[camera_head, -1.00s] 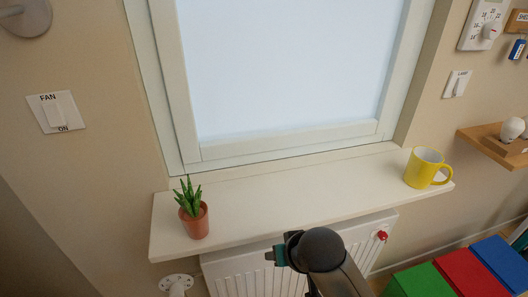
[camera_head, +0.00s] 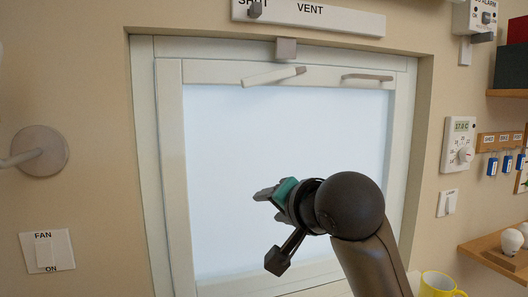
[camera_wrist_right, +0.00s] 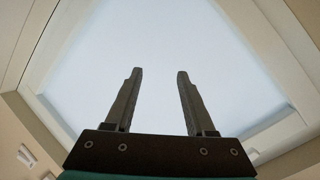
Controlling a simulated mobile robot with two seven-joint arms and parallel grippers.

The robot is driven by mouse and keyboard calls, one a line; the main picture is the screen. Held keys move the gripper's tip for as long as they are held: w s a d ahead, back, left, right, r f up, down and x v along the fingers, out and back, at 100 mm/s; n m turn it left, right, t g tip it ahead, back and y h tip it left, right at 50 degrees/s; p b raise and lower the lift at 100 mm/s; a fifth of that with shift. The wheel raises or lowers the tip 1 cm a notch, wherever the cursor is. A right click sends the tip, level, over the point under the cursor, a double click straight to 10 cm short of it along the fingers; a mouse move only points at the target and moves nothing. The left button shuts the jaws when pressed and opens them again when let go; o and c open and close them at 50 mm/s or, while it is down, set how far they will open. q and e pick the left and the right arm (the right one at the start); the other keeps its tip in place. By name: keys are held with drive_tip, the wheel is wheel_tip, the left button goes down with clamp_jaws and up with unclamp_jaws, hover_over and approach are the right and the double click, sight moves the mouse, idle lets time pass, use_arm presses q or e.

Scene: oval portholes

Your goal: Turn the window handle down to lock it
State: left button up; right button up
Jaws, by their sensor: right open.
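The window (camera_head: 270,160) has a pale frame and a bright pane. On its top rail a light lever handle (camera_head: 270,77) lies nearly level, its right end slightly higher and darker. A second thin bar handle (camera_head: 368,77) sits on the same rail to the right. A grey block (camera_head: 285,48) is on the frame above the lever. My right gripper (camera_head: 263,193) is in front of the pane, well below both handles, pointing left. In the right wrist view its two fingers (camera_wrist_right: 158,95) are apart with nothing between them. My left gripper is not in view.
A VENT slider panel (camera_head: 310,14) is above the window. A round grey wall fixture (camera_head: 42,152) and FAN switch (camera_head: 47,251) are at left. A thermostat (camera_head: 458,144), key hooks (camera_head: 500,141) and shelf (camera_head: 497,257) are at right. A yellow mug (camera_head: 438,285) is below.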

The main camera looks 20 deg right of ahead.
wheel_tip(320, 180, up, 14)
drive_tip(key=s+m+t, duration=0.2)
drive_tip(key=m+t, duration=0.2)
drive_tip(key=m, duration=0.2)
approach(264, 78)
use_arm(q)
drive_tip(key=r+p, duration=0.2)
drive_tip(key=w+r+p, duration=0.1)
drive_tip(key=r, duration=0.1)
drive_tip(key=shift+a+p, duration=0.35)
drive_tip(key=shift+p, duration=0.05)
use_arm(e)
drive_tip(key=shift+h, duration=0.3)
drive_tip(key=w, duration=1)
drive_tip(key=shift+w+a+f, duration=0.2)
drive_tip(key=shift+w+a, duration=0.05)
drive_tip(key=shift+c, duration=0.2)
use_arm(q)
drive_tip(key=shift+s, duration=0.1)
use_arm(e)
clamp_jaws()
